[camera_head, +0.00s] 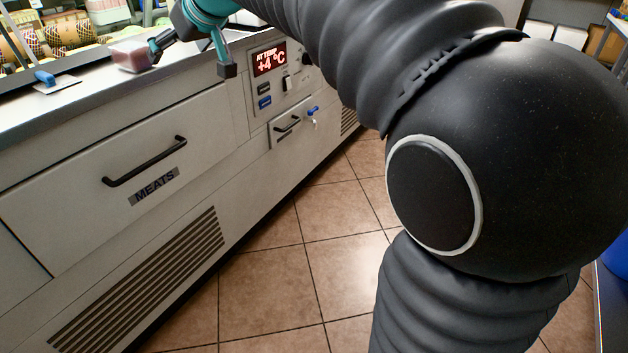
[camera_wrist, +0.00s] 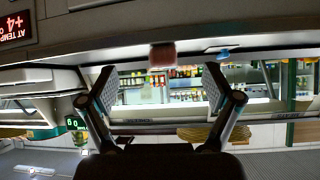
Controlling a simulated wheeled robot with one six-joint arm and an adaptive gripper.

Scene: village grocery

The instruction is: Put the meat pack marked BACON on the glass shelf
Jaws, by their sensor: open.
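A pinkish-red pack (camera_head: 131,55) sits on the grey counter top at the upper left of the head view. It also shows in the wrist view (camera_wrist: 162,55), at upper centre between and beyond the fingers. No label can be read on it, so I cannot tell whether it says BACON. My gripper (camera_head: 192,56) is at the top of the head view, fingers spread, one fingertip close to the pack's right side. In the wrist view my gripper (camera_wrist: 160,88) is open with nothing between its pads. I cannot clearly make out the glass shelf.
The counter front has a drawer marked MEATS (camera_head: 110,180) and a temperature display (camera_head: 268,60) reading +4 °C. A blue-handled item (camera_head: 45,79) on a white plate lies left of the pack. Goods stand behind the counter. The tiled floor (camera_head: 285,280) in front is clear.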

